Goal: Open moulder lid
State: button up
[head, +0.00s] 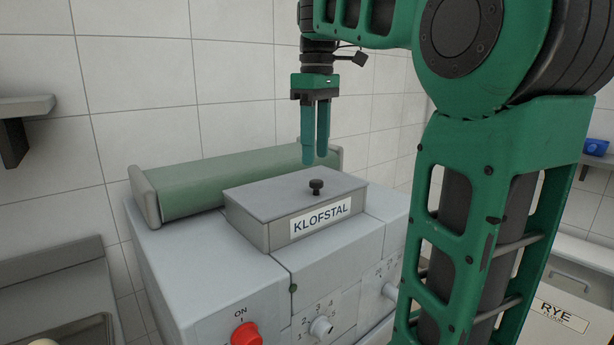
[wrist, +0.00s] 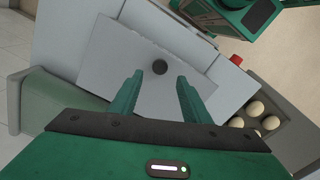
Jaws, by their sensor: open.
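The moulder (head: 225,268) is a light grey machine. On its top sits a grey box marked KLOFSTAL with a flat lid (head: 270,197), which lies shut. A dark round knob (head: 316,187) stands on the lid near its front edge. In the wrist view the lid (wrist: 115,60) lies below me, with the knob (wrist: 160,67) just beyond the gap between my fingertips. My gripper (head: 315,160) points down above the lid, open and empty, with its fingertips a little above the knob and apart from it. It also shows in the wrist view (wrist: 158,78).
A green roller or belt (head: 235,182) lies behind the lid. A red switch (head: 246,334) and dials (head: 321,326) are on the moulder's front. A tray of pale dough balls (wrist: 254,108) is beside the machine. A wall shelf (head: 25,108) is at left.

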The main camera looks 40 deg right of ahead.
aim_at(316, 181)
jog(key=shift+f, duration=3)
jog(key=shift+d, duration=0.1)
jog(key=shift+c, duration=0.5)
